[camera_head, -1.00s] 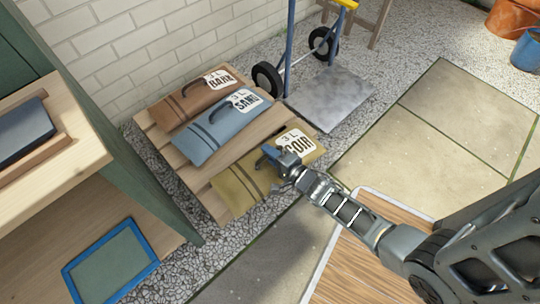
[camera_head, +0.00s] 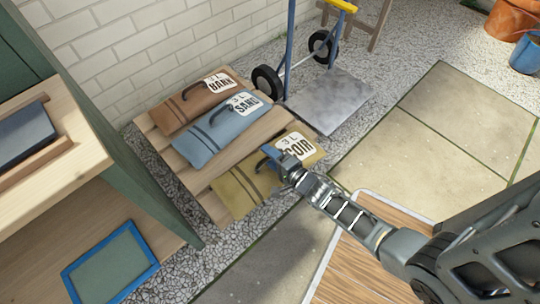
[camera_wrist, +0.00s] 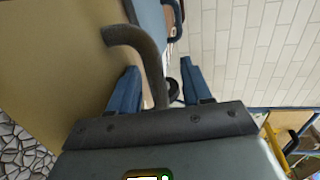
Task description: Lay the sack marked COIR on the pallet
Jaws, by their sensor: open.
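The olive-yellow COIR sack (camera_head: 236,190) lies along the right side of the wooden pallet (camera_head: 205,198), beside the other sacks. Its white label faces up. My gripper (camera_head: 274,158) is over the middle of the sack, partly covering it. In the wrist view my gripper (camera_wrist: 160,82) is open, its blue fingers apart, with the dark curved handle (camera_wrist: 150,60) rising between them. The fingers do not appear closed on it. The sack's tan face (camera_wrist: 55,60) fills the left of the wrist view.
A blue SAND sack (camera_head: 205,140) and a brown BARK sack (camera_head: 185,108) lie on the pallet's left part. A hand truck (camera_head: 335,95) stands behind. A wooden bench (camera_head: 70,150) is at left. Paving at right is clear.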

